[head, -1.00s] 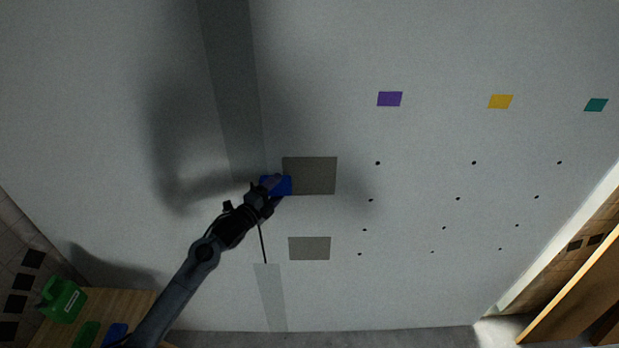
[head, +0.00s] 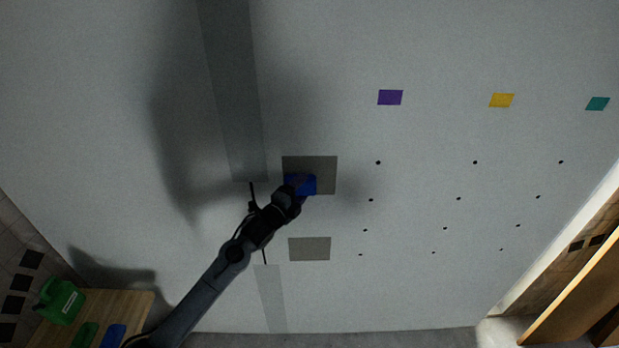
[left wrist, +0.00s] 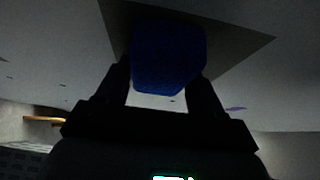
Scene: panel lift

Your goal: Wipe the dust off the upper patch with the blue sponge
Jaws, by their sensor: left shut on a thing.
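The upper patch (head: 325,166) is a dark grey-brown square on the pale wall panel. A matching lower patch (head: 310,249) sits below it. My left gripper (head: 297,188) is shut on the blue sponge (head: 307,184), which lies over the lower left and middle part of the upper patch. In the left wrist view the sponge (left wrist: 168,58) is between the two fingers, with the dark patch (left wrist: 240,42) behind it. Whether the sponge presses on the patch is hard to tell. My right gripper is not in view.
Purple (head: 390,97), yellow (head: 501,100) and teal (head: 597,103) squares and several dark dots mark the panel's right side. A wooden table (head: 135,303) at lower left holds a green jug (head: 62,302), a green item and a blue item (head: 113,335). The panel around the patch is clear.

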